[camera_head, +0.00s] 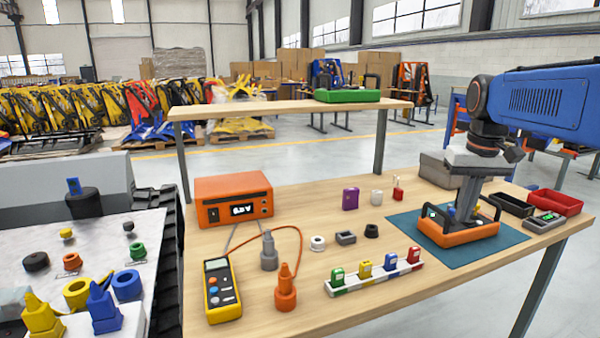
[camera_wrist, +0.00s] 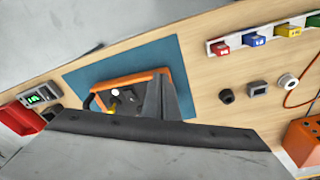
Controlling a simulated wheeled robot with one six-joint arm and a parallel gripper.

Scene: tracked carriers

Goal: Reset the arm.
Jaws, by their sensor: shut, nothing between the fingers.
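My arm reaches in from the right in the head view. My gripper (camera_head: 465,208) points down over an orange carrier (camera_head: 458,238) with black handles, which sits on a blue mat (camera_head: 510,237) on the wooden bench (camera_head: 250,308). The gripper is shut and empty. The fingers hide part of the carrier's inside, and I cannot tell whether they touch it. In the wrist view the closed fingers (camera_wrist: 168,98) overlap the right part of the orange carrier (camera_wrist: 125,80); the gripper body hides its near side.
Red bin (camera_head: 555,202), dark bin (camera_head: 512,204) and small meter (camera_head: 544,222) lie right of the mat. A rack (camera_head: 375,280) with coloured blocks stands in front. An orange power supply (camera_head: 234,200) and yellow multimeter (camera_head: 221,290) are left. An overhead shelf (camera_head: 290,106) spans the back.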

